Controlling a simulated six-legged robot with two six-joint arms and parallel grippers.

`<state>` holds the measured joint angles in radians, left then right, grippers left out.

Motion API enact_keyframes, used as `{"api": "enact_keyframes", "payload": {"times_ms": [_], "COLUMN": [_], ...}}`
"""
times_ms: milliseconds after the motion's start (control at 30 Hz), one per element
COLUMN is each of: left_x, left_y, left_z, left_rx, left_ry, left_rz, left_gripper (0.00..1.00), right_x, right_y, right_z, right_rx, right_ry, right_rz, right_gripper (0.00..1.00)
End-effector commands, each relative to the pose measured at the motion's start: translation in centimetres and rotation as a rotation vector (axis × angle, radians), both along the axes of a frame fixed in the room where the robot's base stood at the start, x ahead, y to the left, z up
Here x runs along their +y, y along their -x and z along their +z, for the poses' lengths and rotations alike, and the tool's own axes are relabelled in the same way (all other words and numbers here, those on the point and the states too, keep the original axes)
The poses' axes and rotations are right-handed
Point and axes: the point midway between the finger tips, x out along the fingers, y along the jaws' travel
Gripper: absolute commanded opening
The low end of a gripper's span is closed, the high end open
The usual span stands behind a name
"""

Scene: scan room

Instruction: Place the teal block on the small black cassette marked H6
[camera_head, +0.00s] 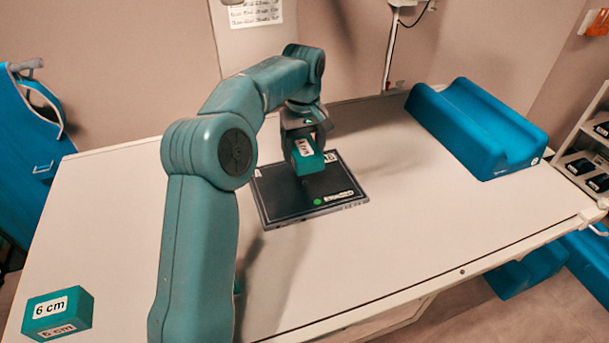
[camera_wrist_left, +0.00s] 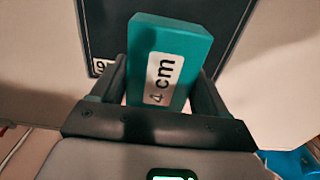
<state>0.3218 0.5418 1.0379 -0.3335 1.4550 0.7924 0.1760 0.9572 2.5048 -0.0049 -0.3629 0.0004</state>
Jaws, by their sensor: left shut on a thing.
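A teal block (camera_head: 308,161) with a white "4 cm" label is held in my left gripper (camera_head: 302,147). In the left wrist view the block (camera_wrist_left: 168,60) sits between the two dark fingers of my left gripper (camera_wrist_left: 165,88). A flat black cassette (camera_head: 275,192) lies on the table under the block, with a green dot and white labels along its edges. The block appears to be above the cassette, with a dark shadow below it. The cassette's dark face (camera_wrist_left: 105,30) also shows behind the block in the left wrist view. Its marking is too small to read surely. My right gripper is not in view.
Another teal block (camera_head: 57,312), marked "6 cm", sits at the table's front left. A blue grooved cushion (camera_head: 478,125) lies at the back right. A shelf (camera_head: 590,150) with dark items stands at the far right. The white tabletop (camera_head: 420,215) is clear right of the cassette.

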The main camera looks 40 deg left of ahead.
Motion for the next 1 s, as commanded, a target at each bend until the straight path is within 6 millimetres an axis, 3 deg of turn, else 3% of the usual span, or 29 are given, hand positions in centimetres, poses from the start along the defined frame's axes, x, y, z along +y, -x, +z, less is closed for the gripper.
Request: {"api": "enact_keyframes", "payload": {"times_ms": [100,433,867,900,967,1000], "left_x": [-0.1,-0.1,0.1,0.1,0.1,0.1], "left_y": [0.1,0.0,-0.3,-0.3,-0.3,-0.3], "left_z": [-2.5,-6.9,-7.8,-7.9,-7.8,-7.8], "left_rx": [0.003,0.001,-0.001,-0.001,-0.001,-0.001], "left_ry": [0.001,0.000,0.000,0.000,0.000,0.000], "left_rz": [-0.001,0.000,0.000,0.000,0.000,0.000], "left_gripper": [0.35,0.35,0.35,0.78,0.97,1.00], "right_x": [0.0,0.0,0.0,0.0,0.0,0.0], "right_y": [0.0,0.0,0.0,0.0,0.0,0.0], "right_z": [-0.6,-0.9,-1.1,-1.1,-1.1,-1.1], "right_rx": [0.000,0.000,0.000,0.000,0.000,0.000], "right_ry": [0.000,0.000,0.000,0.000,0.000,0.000], "right_rz": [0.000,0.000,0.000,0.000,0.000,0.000], "right_gripper": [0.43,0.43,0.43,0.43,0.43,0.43]}}
